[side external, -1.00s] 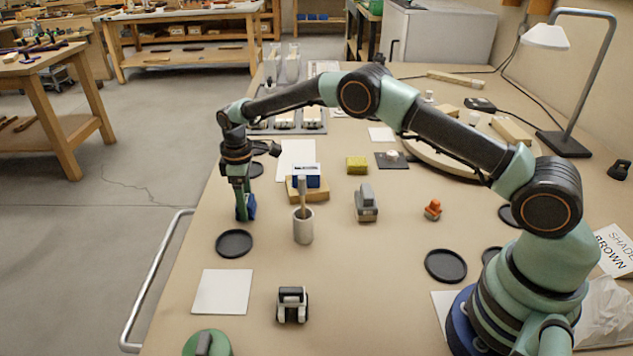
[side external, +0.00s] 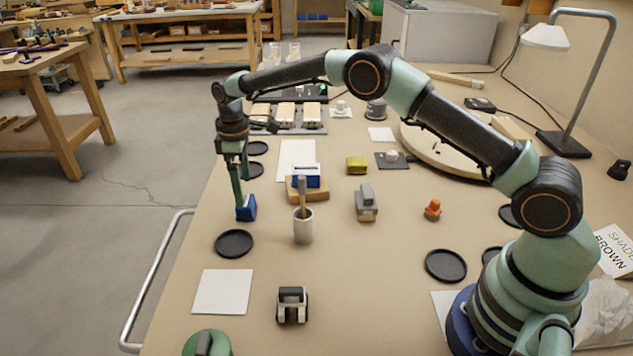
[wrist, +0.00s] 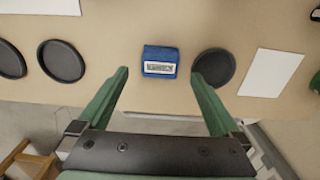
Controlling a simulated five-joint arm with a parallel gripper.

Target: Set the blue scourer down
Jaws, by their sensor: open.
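The blue scourer (side external: 246,208) lies on the bench near its left edge, just beyond a black disc (side external: 234,243). In the wrist view the scourer (wrist: 160,62) shows a pale label and lies on bare bench, apart from the discs. My gripper (side external: 239,199) hangs pointing down over it. In the wrist view the fingers of my gripper (wrist: 160,75) are spread wide, with clear gaps to either side of the scourer. Nothing is held.
A grey cup with a brush (side external: 303,229) and a wooden block with a blue-and-white item (side external: 308,189) stand to the right. A white sheet (side external: 222,291) lies nearer the camera. More black discs (wrist: 62,61) lie beyond. A metal rail (side external: 150,283) runs along the left edge.

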